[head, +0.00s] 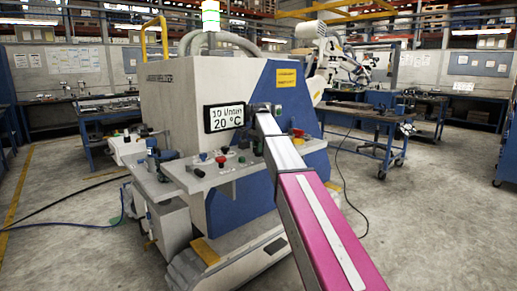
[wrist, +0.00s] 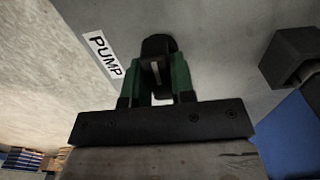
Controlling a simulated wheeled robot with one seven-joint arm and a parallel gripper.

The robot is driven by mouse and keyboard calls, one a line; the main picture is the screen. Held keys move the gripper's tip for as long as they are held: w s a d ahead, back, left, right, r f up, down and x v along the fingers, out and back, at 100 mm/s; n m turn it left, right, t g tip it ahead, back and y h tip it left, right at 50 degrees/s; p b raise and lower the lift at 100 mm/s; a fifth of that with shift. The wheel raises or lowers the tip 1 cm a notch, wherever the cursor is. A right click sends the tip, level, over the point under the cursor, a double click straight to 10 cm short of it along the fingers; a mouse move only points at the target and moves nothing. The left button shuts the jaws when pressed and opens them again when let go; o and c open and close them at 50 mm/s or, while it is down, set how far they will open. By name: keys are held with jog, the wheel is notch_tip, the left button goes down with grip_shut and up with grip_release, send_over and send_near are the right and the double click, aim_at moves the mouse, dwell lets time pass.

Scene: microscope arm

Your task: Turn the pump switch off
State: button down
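The pump switch (wrist: 157,48) is a black rotary knob with a white line on its handle. It sits on a grey panel in the wrist view. A white label reading PUMP (wrist: 103,56) is beside it on the left. My gripper (wrist: 158,82) has its green-padded fingers drawn close together, one on each side of the knob handle, and looks shut on it. In the head view my arm reaches the face of the large machine (head: 180,85), just right of its display. There the switch is hidden behind the arm end.
The machine's display (head: 224,117) reads about 10 l/min and 20 °C. A dark block-like part (wrist: 292,57) sticks out right of the switch. A ledge with red and other small controls (head: 215,168) lies below the display. Workbenches stand behind.

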jog(key=shift+n, duration=0.3)
jog(key=n, duration=0.3)
jog(key=shift+n, duration=0.3)
jog(key=n, duration=1.3)
jog(key=shift+n, duration=0.3)
dwell(0.3)
jog(key=c, duration=1)
grip_release()
jog(key=shift+o, duration=0.2)
jog(key=shift+r, duration=0.15)
notch_tip(320, 180, up, 11)
jog(key=shift+f, duration=0.2)
